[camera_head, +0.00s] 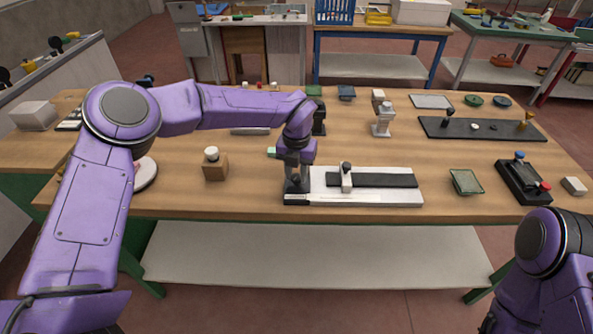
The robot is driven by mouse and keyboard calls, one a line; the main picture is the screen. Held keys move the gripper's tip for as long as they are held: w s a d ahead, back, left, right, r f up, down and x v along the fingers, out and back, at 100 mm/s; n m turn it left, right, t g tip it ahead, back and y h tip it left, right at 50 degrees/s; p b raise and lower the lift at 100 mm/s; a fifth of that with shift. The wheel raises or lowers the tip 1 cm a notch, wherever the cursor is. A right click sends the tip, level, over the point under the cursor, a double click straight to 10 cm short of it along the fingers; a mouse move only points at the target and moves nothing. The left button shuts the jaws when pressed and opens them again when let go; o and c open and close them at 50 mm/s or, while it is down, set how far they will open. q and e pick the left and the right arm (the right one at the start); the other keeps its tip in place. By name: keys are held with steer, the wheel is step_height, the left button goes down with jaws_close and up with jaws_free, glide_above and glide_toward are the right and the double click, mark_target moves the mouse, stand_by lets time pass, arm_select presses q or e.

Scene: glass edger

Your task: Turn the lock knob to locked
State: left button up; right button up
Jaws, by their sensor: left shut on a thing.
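A white glass edger (375,198) with a black strip along its top lies near the front edge of the wooden table. A small upright block with a black knob (346,167) stands on its middle. My left gripper (295,181) points down over the dark block at the edger's left end. It is shut on what looks like the lock knob there; the fingers mostly hide the knob, and I cannot tell which way it is turned. My right arm shows at the lower right, but its gripper is out of view.
A wooden block with a white knob (215,168) stands left of the edger. A long black tray (455,128) lies behind. Bare tabletop surrounds the edger.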

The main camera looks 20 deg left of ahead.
mark_target(296, 176)
stand_by(0.4)
arm_select(q)
steer(key=o, duration=1.1)
steer(key=shift+c, duration=0.2)
step_height(296, 176, up, 11)
steer(key=b, duration=0.2)
steer(key=shift+f+b, duration=0.2)
steer(key=shift+b, duration=0.1)
steer(key=shift+a+f, duration=0.1)
